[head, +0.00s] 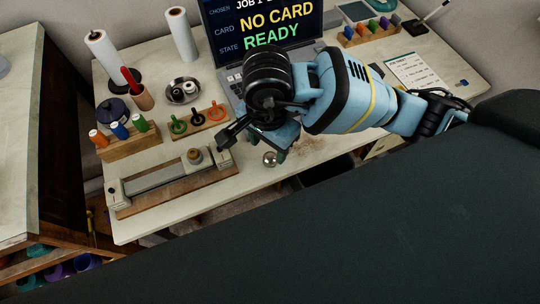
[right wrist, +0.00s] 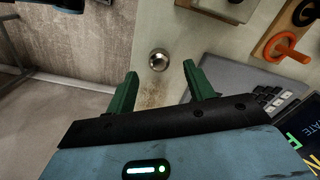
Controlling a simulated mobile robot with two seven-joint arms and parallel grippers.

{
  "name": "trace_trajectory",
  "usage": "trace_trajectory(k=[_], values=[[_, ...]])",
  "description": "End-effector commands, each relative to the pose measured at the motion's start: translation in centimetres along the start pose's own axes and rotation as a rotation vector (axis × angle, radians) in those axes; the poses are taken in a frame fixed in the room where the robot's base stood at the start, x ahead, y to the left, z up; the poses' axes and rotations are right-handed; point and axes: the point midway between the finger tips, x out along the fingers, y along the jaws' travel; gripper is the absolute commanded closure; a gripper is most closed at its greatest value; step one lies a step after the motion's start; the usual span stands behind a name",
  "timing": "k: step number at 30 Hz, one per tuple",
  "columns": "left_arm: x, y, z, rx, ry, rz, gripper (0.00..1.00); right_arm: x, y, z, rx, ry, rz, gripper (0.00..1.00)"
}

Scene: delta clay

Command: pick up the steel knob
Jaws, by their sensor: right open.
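The steel knob (head: 270,158) is a small shiny round ball on the pale table near its front edge. In the right wrist view the knob (right wrist: 158,60) sits beyond the fingertips, roughly midway between them. My right gripper (right wrist: 158,77) is open and empty, with its two green fingers apart and not touching the knob. In the head view the right gripper (head: 257,143) hangs over the table close to the knob, its fingers partly hidden by the wrist. My left gripper is not in view.
A laptop (head: 228,78) stands behind my right arm. A wooden rack with coloured rings (head: 202,126), a metal bowl (head: 182,90) and a long grey fixture on a wooden base (head: 165,180) lie to the left. The table's front edge is close to the knob.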

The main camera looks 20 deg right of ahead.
Motion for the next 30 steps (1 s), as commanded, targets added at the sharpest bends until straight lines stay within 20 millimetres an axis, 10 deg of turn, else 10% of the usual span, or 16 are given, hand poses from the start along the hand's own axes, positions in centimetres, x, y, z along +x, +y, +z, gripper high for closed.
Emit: trace_trajectory(k=[17, 30], values=[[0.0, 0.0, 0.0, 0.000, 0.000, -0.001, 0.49, 3.8, 0.2, -0.1, 0.000, 0.000, 0.000, 0.48], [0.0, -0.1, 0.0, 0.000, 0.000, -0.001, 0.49, 3.8, 0.2, -0.1, 0.000, 0.000, -0.001, 0.94]])
